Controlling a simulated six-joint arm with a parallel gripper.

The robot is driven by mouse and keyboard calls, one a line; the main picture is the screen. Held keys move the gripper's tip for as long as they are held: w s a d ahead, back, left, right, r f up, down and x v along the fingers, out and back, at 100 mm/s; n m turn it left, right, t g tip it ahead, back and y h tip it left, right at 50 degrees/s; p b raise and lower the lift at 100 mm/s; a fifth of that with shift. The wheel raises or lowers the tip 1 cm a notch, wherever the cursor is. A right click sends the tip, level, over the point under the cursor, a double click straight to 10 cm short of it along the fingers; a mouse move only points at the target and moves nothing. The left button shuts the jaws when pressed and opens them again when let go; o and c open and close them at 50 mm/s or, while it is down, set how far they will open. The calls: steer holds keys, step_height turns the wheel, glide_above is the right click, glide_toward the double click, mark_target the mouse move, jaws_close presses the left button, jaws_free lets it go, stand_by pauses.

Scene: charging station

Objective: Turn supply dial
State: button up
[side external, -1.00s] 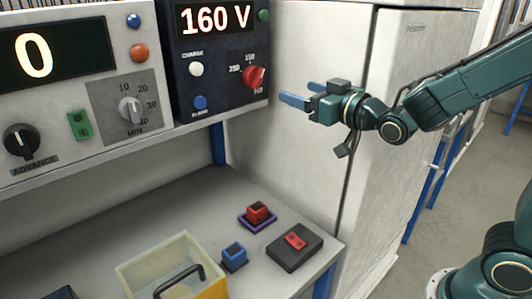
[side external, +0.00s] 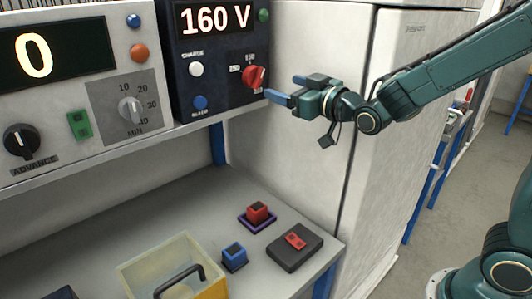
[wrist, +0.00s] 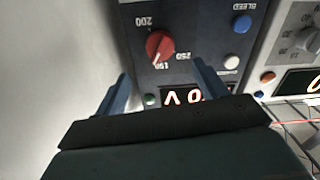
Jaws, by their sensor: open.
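The supply dial (side external: 254,76) is a red knob on the dark supply panel, with 150, 200 and 250 marked around it. The display (side external: 215,18) above it reads 160 V. In the wrist view the panel appears upside down, and the dial (wrist: 159,46) has a white line that seems to point near the 150 mark. My gripper (side external: 284,88) is open and empty, just right of the dial in the side view and apart from it. In the wrist view its two blue fingers (wrist: 161,82) stand either side of the dial's line, with the dial beyond their tips.
Around the dial are a white charge button (side external: 196,69), a blue bleed button (side external: 200,102) and a green button (side external: 263,15). A pale cabinet wall (side external: 310,40) stands close on the right. The shelf below holds small blocks and a yellow bin (side external: 212,291).

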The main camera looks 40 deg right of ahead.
mark_target(260, 79)
steer(key=shift+w, duration=4.65)
steer(key=c, duration=1)
